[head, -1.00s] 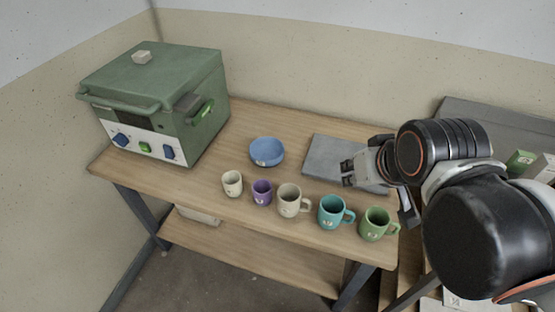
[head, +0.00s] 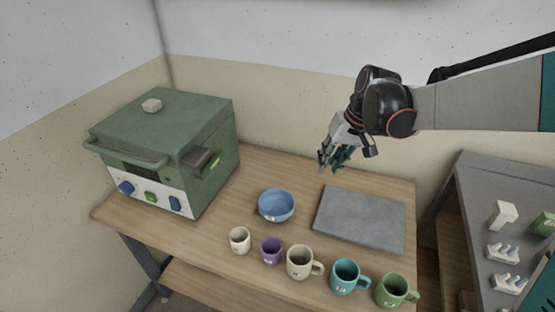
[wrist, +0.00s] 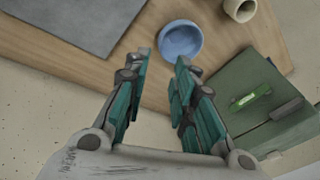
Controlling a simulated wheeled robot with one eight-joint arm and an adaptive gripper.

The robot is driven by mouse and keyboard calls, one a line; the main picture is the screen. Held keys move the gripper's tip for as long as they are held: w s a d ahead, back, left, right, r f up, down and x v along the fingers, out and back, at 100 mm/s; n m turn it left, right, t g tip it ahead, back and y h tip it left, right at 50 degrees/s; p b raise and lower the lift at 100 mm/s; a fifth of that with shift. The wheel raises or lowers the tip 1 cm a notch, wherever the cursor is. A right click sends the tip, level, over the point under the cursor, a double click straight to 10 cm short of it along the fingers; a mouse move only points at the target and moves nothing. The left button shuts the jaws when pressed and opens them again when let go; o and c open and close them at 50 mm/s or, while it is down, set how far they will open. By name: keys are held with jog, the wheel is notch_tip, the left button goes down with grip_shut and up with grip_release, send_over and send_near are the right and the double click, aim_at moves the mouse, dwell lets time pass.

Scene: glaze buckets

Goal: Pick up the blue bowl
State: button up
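The blue bowl (head: 276,206) stands upright on the wooden table, between the green kiln-like box and the grey slab. In the wrist view the bowl (wrist: 181,40) is beyond the fingertips, roughly in line with the gap between them. My gripper (head: 328,166) is raised above the back of the table, to the right of and behind the bowl, apart from it. Its teal-padded fingers (wrist: 160,57) are spread with nothing between them, so it is open and empty.
The green box (head: 165,150) stands at the table's left end. A grey slab (head: 360,218) lies right of the bowl. In front is a row of cups: cream (head: 239,240), purple (head: 271,250), beige (head: 300,262), teal (head: 346,276) and green (head: 392,290). A grey shelf (head: 480,225) stands at right.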

jog(key=w+a+f+g, duration=0.2)
jog(key=w+f, duration=0.4)
jog(key=n+g+y+p, duration=0.1)
jog(key=y, duration=0.1)
send_near(291, 204)
jog(key=b+x, duration=0.1)
jog(key=x, duration=0.1)
jog(key=b+x, duration=0.1)
jog(key=x, duration=0.2)
jog(key=shift+w+f, duration=0.15)
jog(key=shift+w, duration=0.05)
jog(key=b+x, duration=0.2)
jog(key=x, duration=0.3)
jog(key=shift+w+f, duration=0.1)
jog(key=shift+d, duration=0.1)
grip_shut()
